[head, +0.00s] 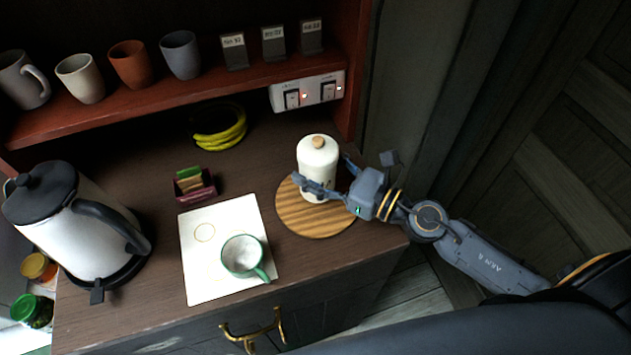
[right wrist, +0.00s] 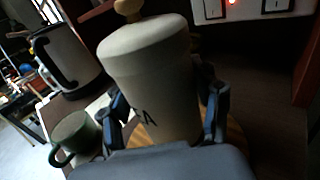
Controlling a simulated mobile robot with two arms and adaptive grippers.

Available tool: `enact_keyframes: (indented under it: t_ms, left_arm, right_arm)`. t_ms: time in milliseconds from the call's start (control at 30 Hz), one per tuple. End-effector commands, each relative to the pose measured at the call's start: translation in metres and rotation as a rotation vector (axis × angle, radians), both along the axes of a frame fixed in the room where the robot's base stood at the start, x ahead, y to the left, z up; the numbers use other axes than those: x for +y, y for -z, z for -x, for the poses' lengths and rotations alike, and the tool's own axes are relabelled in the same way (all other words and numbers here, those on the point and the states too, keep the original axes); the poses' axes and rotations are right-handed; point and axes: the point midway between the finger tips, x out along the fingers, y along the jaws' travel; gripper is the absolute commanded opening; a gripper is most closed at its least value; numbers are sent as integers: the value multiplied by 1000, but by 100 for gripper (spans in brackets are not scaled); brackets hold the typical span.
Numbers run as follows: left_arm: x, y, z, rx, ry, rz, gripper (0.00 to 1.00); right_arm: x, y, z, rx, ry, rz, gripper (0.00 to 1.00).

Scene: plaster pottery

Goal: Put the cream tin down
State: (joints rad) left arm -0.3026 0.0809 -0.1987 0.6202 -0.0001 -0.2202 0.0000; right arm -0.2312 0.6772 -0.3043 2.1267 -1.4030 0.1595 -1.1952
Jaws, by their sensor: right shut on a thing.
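The cream tin (head: 317,158) is a cream cylinder with a lid and a wooden knob. It stands upright over the round wooden board (head: 290,218) at the right of the counter. My right gripper (head: 326,190) is shut around its lower body, one finger on each side. The right wrist view shows the tin (right wrist: 150,75) close up between both fingers of the gripper (right wrist: 165,120), with part of a dark letter marking visible. I cannot tell whether its base touches the board. My left gripper is not in view.
A white sheet (head: 203,272) with a green-and-white mug (head: 243,257) lies left of the board. A kettle (head: 75,235), a small box of packets (head: 194,186) and bananas (head: 220,133) stand further left and back. A switch panel (head: 308,91) is behind the tin.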

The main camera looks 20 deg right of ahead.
Motion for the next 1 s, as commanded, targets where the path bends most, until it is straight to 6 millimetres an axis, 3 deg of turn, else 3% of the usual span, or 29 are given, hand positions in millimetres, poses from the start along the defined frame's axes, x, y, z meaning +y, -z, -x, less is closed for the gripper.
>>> enact_keyframes:
  t_ms: [33,133,600,633,733,1000]
  left_arm:
    - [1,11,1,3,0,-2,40]
    - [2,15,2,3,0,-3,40]
    - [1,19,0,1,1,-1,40]
    - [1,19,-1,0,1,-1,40]
    - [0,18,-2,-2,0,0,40]
    - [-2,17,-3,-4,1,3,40]
  right_arm:
    - [1,16,1,6,2,-7,23]
    - [1,26,1,4,3,-6,23]
    - [1,34,1,1,0,-1,23]
    - [1,34,1,1,-1,0,65]
    - [1,33,1,1,0,0,85]
    - [1,33,1,1,-1,0,86]
